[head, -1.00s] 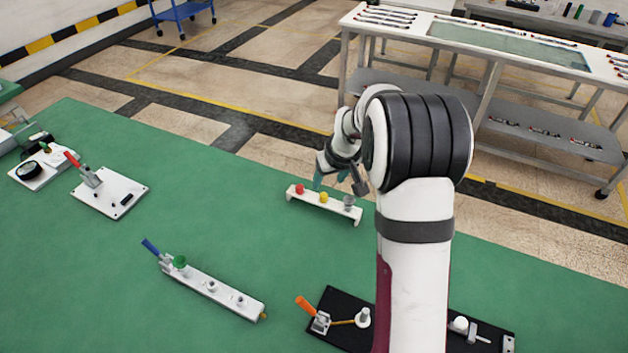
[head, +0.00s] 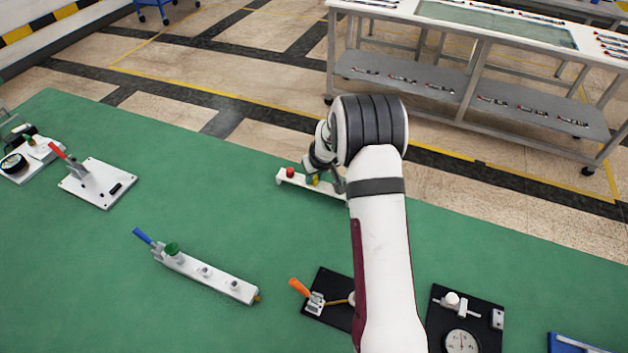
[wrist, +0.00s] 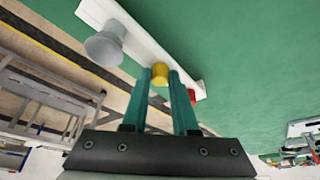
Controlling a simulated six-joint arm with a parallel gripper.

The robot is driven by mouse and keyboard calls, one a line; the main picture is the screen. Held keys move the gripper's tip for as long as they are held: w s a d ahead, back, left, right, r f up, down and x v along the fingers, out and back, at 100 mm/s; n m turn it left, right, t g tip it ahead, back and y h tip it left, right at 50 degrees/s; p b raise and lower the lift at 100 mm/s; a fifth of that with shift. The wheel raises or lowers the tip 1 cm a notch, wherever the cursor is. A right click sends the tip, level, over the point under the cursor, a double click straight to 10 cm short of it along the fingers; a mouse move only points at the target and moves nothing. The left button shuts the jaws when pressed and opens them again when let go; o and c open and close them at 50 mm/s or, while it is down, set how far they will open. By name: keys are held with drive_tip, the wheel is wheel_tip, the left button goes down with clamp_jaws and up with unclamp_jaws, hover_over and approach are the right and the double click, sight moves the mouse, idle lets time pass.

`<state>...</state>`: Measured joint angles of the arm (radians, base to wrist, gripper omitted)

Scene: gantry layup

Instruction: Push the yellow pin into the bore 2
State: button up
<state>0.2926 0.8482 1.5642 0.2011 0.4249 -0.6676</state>
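The yellow pin (head: 316,181) stands in a white rack (head: 330,194) near the table's far edge, beside a red pin (head: 290,172). My gripper (wrist: 160,72) points at the rack, with its two teal fingertips on either side of the yellow pin (wrist: 160,75). The pin fills most of the gap; I cannot tell whether the fingers press on it. No number marking bore 2 is readable.
A grey pin (wrist: 104,45) stands at the other rack end. A black plate with an orange-handled clamp (head: 300,288) and a black gauge plate (head: 437,318) lie near my arm. A red-handled clamp plate (head: 97,184) is at left. Green table between is clear.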

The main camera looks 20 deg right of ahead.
clamp_jaws()
drive_tip(key=shift+r, duration=0.1)
drive_tip(key=shift+r, duration=0.3)
drive_tip(key=r, duration=0.4)
drive_tip(key=shift+s+d, duration=0.3)
drive_tip(key=shift+d, duration=0.05)
drive_tip(key=s+d+r, duration=0.6)
drive_tip(key=s+d, duration=0.1)
drive_tip(key=w+a+n+g+y, duration=0.1)
drive_tip(key=a+n+y, duration=0.2)
drive_tip(key=a+n, duration=1.05)
drive_tip(key=s+a+n+g, duration=0.1)
drive_tip(key=s+a+n, duration=0.1)
drive_tip(key=a, duration=1)
drive_tip(key=s+a+n+g+y, duration=0.1)
drive_tip(key=s+a, duration=0.4)
drive_tip(key=a, duration=0.8)
drive_tip(key=shift+s+f+n+g+y, duration=0.25)
drive_tip(key=shift+f+n+g, duration=0.2)
drive_tip(key=shift+n+g, duration=0.3)
